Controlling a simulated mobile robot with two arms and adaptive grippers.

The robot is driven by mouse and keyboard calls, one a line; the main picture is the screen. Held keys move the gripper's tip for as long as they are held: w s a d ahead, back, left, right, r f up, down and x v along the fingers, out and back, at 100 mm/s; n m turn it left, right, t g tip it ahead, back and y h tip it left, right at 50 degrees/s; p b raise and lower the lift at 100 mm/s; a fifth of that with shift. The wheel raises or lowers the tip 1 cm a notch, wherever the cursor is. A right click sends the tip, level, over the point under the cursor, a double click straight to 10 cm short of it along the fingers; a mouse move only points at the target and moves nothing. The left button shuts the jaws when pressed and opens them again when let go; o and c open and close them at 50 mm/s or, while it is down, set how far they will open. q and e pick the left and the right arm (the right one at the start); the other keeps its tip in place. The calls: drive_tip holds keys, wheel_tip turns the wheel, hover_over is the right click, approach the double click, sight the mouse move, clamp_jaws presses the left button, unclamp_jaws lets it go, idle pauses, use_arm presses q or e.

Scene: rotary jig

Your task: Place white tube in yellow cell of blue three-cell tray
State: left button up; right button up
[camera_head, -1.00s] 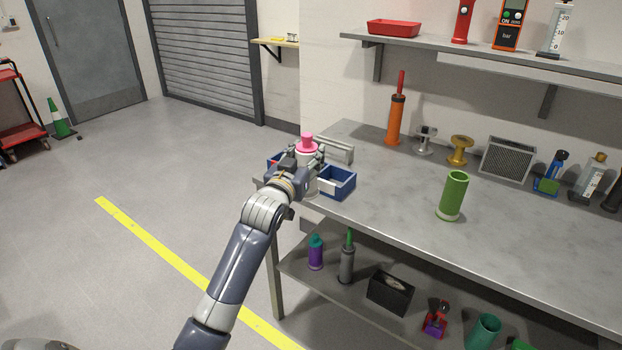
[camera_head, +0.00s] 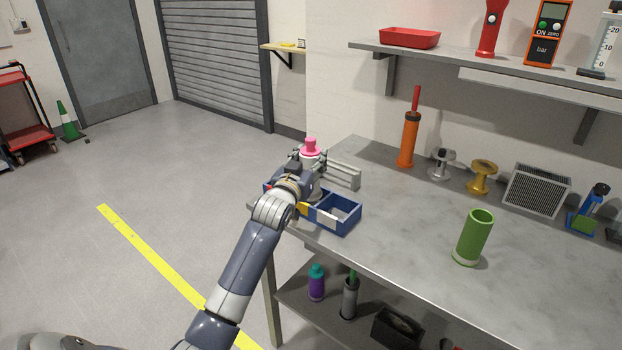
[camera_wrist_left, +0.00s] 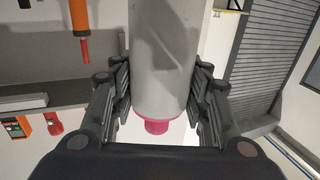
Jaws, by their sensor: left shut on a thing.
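The white tube (camera_wrist_left: 160,60) with a pink cap is between the fingers of my left gripper (camera_wrist_left: 160,90), which is shut on it. In the head view the pink-capped tube (camera_head: 310,160) stands upright at the left end of the bench, and my left gripper (camera_head: 306,172) is around it. The blue three-cell tray (camera_head: 345,222) lies on the bench just below and in front of the gripper. A yellow patch (camera_head: 303,208) shows on its front; the arm hides the tray's left part. I cannot tell whether the tube's bottom is inside a cell. My right gripper is not in view.
A grey rail-like block (camera_head: 345,175) lies right behind the tray. A green cylinder (camera_head: 474,238) stands farther right on the bench (camera_head: 400,225). An orange pump (camera_head: 409,138) and spools stand along the wall. The bench middle is clear.

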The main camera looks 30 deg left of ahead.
use_arm(q)
drive_tip(key=shift+f, duration=0.35)
wheel_tip(320, 180, down, 3)
drive_tip(key=shift+f, duration=0.55)
drive_tip(key=o, duration=1.4)
drive_tip(key=shift+o, duration=0.5)
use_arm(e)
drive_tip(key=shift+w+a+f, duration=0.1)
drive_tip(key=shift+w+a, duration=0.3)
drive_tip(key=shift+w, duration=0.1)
